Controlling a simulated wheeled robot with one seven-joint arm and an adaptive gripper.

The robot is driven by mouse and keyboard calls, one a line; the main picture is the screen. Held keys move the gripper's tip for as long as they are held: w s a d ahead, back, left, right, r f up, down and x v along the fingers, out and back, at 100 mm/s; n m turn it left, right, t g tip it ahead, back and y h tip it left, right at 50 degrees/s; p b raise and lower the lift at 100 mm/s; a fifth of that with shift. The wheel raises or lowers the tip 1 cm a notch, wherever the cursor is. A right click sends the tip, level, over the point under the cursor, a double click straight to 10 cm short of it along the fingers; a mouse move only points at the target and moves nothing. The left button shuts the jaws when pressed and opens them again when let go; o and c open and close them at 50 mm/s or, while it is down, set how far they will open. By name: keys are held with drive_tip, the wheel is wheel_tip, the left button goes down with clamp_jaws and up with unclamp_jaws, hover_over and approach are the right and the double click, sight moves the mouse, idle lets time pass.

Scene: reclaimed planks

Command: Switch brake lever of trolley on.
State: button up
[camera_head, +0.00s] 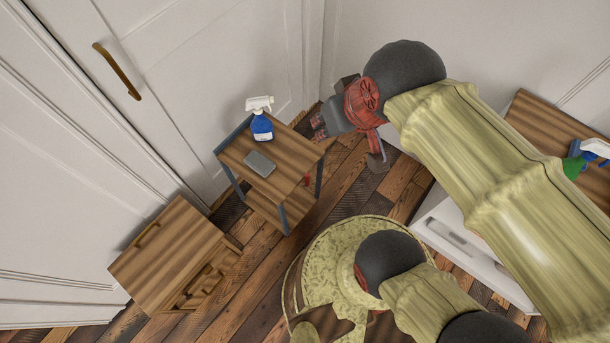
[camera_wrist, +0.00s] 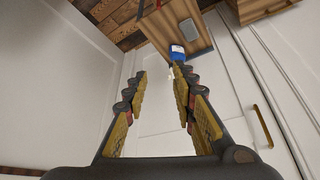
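The trolley (camera_head: 288,158) is a small two-tier wooden cart with dark blue legs, standing on the floor near the white wall. Its wooden top also shows upside down in the wrist view (camera_wrist: 165,33). A small red part (camera_head: 307,180), which looks like the brake lever, is on the trolley's right side; whether it is on or off cannot be told. A bit of red (camera_wrist: 159,4) shows at the top edge of the wrist view. My gripper (camera_head: 318,125) is in the air at the trolley's right. In the wrist view my gripper (camera_wrist: 160,73) is open and empty.
A blue and white spray bottle (camera_head: 262,124) and a grey flat device (camera_head: 259,163) are on the trolley top. A wooden drawer cabinet (camera_head: 165,252) stands at lower left. White panelled doors are behind. Plank floor (camera_head: 345,190) is clear right of the trolley.

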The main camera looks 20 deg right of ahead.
drive_tip(key=f, duration=0.1)
drive_tip(key=w+f+g, duration=0.1)
drive_tip(key=f, duration=0.1)
drive_tip(key=a+f+g+p, duration=0.1)
drive_tip(key=shift+w+f, duration=0.25)
drive_tip(key=shift+w, duration=0.05)
drive_tip(key=c, duration=0.4)
drive_tip(key=w+f+g+p, duration=0.1)
drive_tip(key=w+f, duration=0.1)
drive_tip(key=f, duration=0.2)
drive_tip(key=w+a+f+n+g+p, duration=0.1)
drive_tip(key=w+f+g, duration=0.1)
drive_tip(key=w+f, duration=0.1)
drive_tip(key=w+a+f+g, duration=0.1)
drive_tip(key=w+f, duration=0.1)
drive_tip(key=f, duration=0.2)
drive_tip(key=shift+w+f+n+g+p, duration=0.3)
drive_tip(key=shift+w+n+g+p, duration=0.05)
drive_tip(key=shift+n+g+p, duration=0.05)
clamp_jaws()
drive_tip(key=w+a+f+n+g+h+p, duration=0.1)
drive_tip(key=w+f, duration=0.2)
drive_tip(key=f, duration=0.7)
drive_tip(key=w+a+f+n+g+p, duration=0.1)
drive_tip(key=w+f+n, duration=0.15)
drive_tip(key=f, duration=0.65)
drive_tip(key=w+f+t, duration=0.1)
drive_tip(key=w, duration=0.4)
drive_tip(key=shift+w+f, duration=0.35)
drive_tip(key=shift+w, duration=0.05)
